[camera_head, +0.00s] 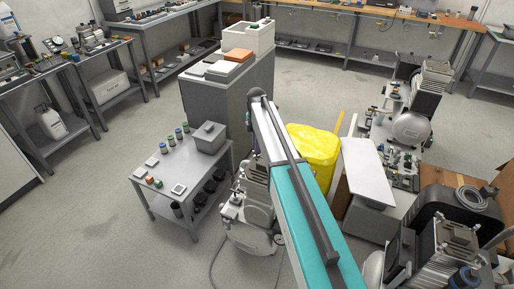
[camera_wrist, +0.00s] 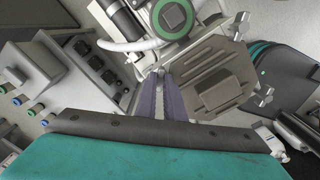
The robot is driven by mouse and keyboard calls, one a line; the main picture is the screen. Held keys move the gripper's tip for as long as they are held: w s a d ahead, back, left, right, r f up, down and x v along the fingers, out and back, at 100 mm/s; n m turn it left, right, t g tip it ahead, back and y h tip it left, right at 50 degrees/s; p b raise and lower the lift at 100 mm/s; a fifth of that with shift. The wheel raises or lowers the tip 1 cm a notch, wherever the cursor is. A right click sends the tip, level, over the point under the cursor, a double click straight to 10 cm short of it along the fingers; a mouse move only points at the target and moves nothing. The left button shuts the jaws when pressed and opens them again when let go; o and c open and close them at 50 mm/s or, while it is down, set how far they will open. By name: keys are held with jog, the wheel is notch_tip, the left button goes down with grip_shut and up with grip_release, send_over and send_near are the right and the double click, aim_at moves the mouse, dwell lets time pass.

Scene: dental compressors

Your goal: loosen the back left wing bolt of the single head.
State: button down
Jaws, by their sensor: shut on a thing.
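The single head (camera_wrist: 180,62) is a grey-brown ribbed block in the wrist view, right of my gripper. Its compressor (camera_head: 250,222) is partly hidden behind my arm in the head view. My gripper (camera_wrist: 161,78) has its two purple fingers close together, pointing at the head's left edge. They are shut on a small metal wing bolt (camera_wrist: 160,70), mostly hidden between the fingertips. Two other wing bolts stick out on the head's right side, an upper one (camera_wrist: 241,26) and a lower one (camera_wrist: 264,97). In the head view the fingers cannot be made out.
A grey side table (camera_head: 172,207) with jars and a grey box (camera_head: 208,137) stands left of the compressor. A tall grey cabinet (camera_head: 215,95) is behind. A yellow bag (camera_head: 314,150) and a white-topped box (camera_head: 369,172) stand to the right. Floor at the left is open.

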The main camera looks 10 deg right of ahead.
jog(key=c, duration=1.9)
grip_release()
jog(key=shift+o, duration=0.2)
jog(key=shift+r, duration=0.2)
notch_tip(320, 180, up, 14)
jog(key=b, duration=0.2)
jog(key=shift+f, duration=0.25)
jog(key=shift+r, duration=0.1)
